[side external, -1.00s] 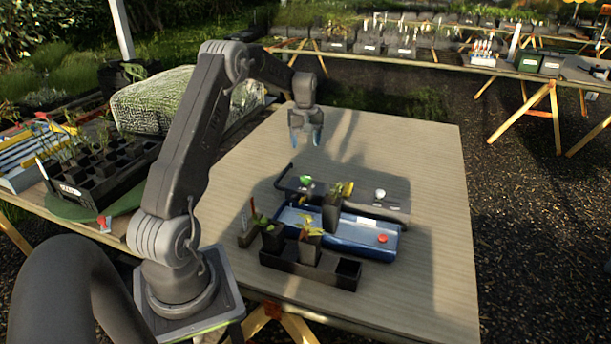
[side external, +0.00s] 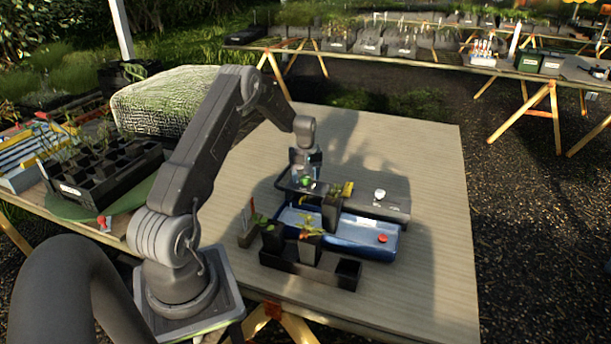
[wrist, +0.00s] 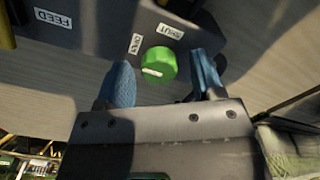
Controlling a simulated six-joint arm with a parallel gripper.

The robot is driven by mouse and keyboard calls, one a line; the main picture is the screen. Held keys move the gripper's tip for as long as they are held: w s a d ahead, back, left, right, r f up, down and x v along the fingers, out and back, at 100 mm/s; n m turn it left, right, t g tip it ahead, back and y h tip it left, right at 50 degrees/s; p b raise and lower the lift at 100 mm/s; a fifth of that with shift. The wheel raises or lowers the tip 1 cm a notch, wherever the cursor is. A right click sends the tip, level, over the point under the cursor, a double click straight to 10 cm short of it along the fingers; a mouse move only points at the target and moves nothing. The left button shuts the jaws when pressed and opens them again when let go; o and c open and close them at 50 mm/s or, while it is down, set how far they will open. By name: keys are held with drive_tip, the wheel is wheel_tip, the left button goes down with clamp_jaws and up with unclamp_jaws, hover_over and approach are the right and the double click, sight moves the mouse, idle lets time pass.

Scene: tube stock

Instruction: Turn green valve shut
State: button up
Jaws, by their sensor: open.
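The green valve (wrist: 159,63) is a round knob with a white pointer line, on a dark panel (wrist: 95,30) in the wrist view. Labels reading OPEN (wrist: 136,43) and SHUT (wrist: 170,31) stand beside it, and the pointer lies nearer the OPEN side. My gripper (wrist: 163,75) is open, with one blue finger on each side of the knob and a gap visible at both sides. In the side view the green valve (side external: 307,182) shows just below my gripper (side external: 305,170), at the back left of the blue tray (side external: 360,236).
A FEED label (wrist: 53,19) is on the same panel. A white knob (side external: 380,194) and a red knob (side external: 382,239) stand to the right. Potted seedlings (side external: 308,245) and a black pot rack (side external: 300,270) are in front. The table's right side is clear.

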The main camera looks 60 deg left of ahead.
drive_tip(key=c, duration=0.9)
drive_tip(key=shift+m, duration=0.3)
drive_tip(key=m, duration=0.8)
drive_tip(key=shift+m, duration=0.4)
drive_tip(key=m, duration=0.4)
drive_tip(key=shift+d+m, duration=0.1)
drive_tip(key=shift+m, duration=2.1)
